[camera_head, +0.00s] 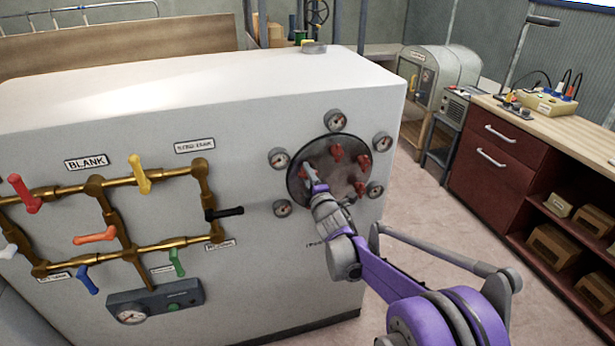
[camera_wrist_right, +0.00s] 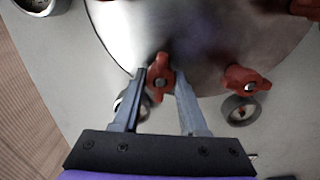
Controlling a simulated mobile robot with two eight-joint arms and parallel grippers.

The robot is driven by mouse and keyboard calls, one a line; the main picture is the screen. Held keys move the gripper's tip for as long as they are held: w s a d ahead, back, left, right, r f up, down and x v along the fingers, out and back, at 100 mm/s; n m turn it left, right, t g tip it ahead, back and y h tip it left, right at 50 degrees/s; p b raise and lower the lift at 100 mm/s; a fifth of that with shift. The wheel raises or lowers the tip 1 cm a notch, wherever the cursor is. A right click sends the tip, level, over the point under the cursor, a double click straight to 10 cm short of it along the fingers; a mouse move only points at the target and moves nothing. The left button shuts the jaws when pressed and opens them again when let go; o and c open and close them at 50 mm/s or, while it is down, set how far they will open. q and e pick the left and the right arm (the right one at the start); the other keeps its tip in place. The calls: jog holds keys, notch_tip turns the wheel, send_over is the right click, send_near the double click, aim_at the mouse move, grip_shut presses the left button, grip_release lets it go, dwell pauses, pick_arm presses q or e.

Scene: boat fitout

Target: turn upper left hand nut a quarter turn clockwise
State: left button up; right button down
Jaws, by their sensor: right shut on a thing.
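A round dark metal plate (camera_head: 325,165) with several red winged nuts is set in the front of the white cabinet. My right gripper (camera_head: 311,174) reaches up to the left part of the plate from below. In the right wrist view its two fingers stand either side of a red nut (camera_wrist_right: 160,76) at the plate's edge, and the gripper (camera_wrist_right: 160,82) is shut on it. In the head view the gripper partly hides this nut. Another red nut (camera_wrist_right: 246,82) is to the right in the wrist view, clear of the fingers. My left gripper is not in view.
Several small round gauges (camera_head: 279,158) ring the plate. Brass pipes (camera_head: 110,215) with coloured valve handles cover the cabinet front to the left. A red drawer unit (camera_head: 492,165) stands at the right, with open floor (camera_head: 430,215) between.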

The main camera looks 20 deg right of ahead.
jog(key=m+b, duration=0.5)
jog(key=m, duration=0.7)
jog(key=shift+d+m, duration=0.15)
jog(key=shift+m, duration=0.15)
jog(key=shift+r+m+b, duration=0.1)
jog(key=shift+m+b, duration=0.75)
jog(key=shift+m, duration=1.25)
jog(key=c, duration=0.5)
grip_release()
jog(key=shift+s, duration=0.1)
